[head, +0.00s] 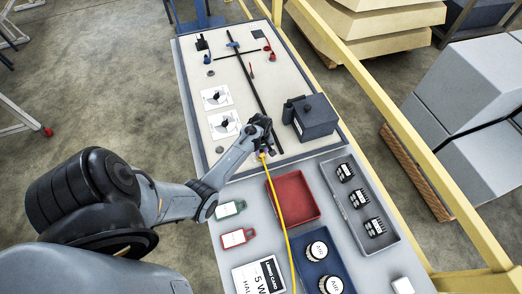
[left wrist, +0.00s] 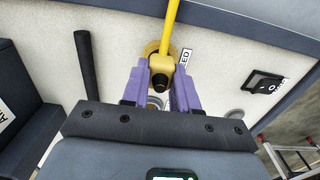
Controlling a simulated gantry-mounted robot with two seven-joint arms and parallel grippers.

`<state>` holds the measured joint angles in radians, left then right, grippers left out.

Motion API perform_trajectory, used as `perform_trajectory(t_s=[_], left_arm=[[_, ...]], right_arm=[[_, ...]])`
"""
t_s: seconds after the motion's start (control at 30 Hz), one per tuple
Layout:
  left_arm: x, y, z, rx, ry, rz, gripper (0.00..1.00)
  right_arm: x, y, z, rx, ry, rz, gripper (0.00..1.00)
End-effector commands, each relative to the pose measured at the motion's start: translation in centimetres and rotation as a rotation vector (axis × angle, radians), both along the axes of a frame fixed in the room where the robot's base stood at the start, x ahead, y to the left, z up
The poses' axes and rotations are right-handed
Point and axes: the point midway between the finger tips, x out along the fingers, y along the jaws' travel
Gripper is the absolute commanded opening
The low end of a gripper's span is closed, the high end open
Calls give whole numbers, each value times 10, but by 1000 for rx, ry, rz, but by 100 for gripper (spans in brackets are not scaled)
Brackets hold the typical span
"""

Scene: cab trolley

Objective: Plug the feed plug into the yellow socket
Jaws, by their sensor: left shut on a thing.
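My left gripper (head: 262,150) is at the near end of the pale board, and its purple fingers (left wrist: 158,88) show in the left wrist view. They are shut on the yellow feed plug (left wrist: 159,66), which has a dark round end facing the camera. The yellow cable (head: 283,212) runs from the plug toward the near trays. The yellow socket (left wrist: 150,48) shows as a partly hidden ring just behind the plug, beside a label ending in "ED". The plug overlaps it, and I cannot tell whether it is seated. My right gripper is out of view.
A dark box (head: 315,117) stands on the board right of my gripper. A red tray (head: 293,198), a grey tray with dark blocks (head: 328,176) and a blue tray (head: 312,246) lie nearer. Red and green tags lie left of them. A yellow rail (head: 400,120) runs along the right.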

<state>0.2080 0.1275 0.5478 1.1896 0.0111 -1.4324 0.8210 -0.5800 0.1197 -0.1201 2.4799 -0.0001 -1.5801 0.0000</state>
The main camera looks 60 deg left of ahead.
Motion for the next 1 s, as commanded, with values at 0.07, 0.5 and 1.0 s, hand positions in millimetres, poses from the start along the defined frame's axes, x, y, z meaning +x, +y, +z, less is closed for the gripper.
perform_trajectory(t_s=[0.07,0.5,1.0], left_arm=[[0,0,0,0,0,0,0],[0,0,1,-1,1,0,0],[0,0,0,0,0,0,0]], right_arm=[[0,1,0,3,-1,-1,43],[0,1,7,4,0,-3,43],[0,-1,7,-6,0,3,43]])
